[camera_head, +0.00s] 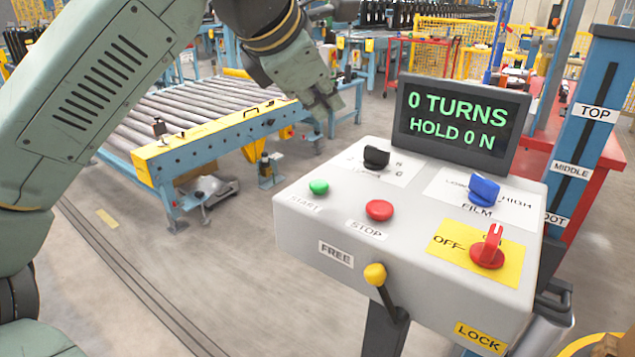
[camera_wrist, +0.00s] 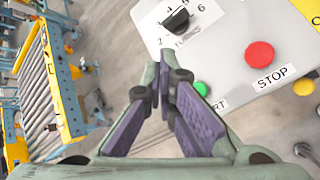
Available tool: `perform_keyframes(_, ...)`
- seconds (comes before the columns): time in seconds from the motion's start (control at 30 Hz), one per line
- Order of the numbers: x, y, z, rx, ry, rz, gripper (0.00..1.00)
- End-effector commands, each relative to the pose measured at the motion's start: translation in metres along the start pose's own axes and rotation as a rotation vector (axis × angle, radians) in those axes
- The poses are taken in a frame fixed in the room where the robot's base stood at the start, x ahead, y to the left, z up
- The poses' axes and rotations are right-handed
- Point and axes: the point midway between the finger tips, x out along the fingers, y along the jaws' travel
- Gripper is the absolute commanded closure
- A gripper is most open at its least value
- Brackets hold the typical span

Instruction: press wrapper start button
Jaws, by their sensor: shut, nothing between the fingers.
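The green START button (camera_head: 318,187) is at the left of the grey sloped control panel (camera_head: 300,222). In the wrist view the green button (camera_wrist: 202,88) shows just right of my fingers, and its label is partly hidden by them. My gripper (camera_head: 324,108) is shut and empty, above and behind the panel's left rear edge, apart from the button. In the wrist view my fingertips (camera_wrist: 165,72) point toward the panel edge between the black knob and the green button. The display (camera_head: 460,128) reads "0 TURNS, HOLD 0 N".
A red STOP button (camera_head: 379,210), black turns knob (camera_head: 376,158), blue FILM knob (camera_head: 484,189) and red OFF switch (camera_head: 488,250) share the panel. A yellow-tipped lever (camera_head: 375,275) sits at its front. A roller conveyor (camera_head: 190,150) stands behind left. The floor left of the panel is open.

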Motion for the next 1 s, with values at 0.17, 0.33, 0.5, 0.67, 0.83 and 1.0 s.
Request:
perform_keyframes(0.17,0.003,-0.002,-0.002,0.000,-0.002,-0.001,1.00)
perform_keyframes(0.33,0.012,-0.009,-0.008,0.000,-0.002,-0.001,1.00)
perform_keyframes(0.5,0.028,-0.020,-0.019,0.000,-0.003,-0.002,1.00)
perform_keyframes(0.67,0.044,-0.033,-0.031,0.001,-0.003,-0.002,1.00)
perform_keyframes(0.83,0.058,-0.042,-0.041,0.000,-0.002,-0.001,1.00)
perform_keyframes(1.0,0.062,-0.045,-0.044,0.000,-0.002,-0.001,1.00)
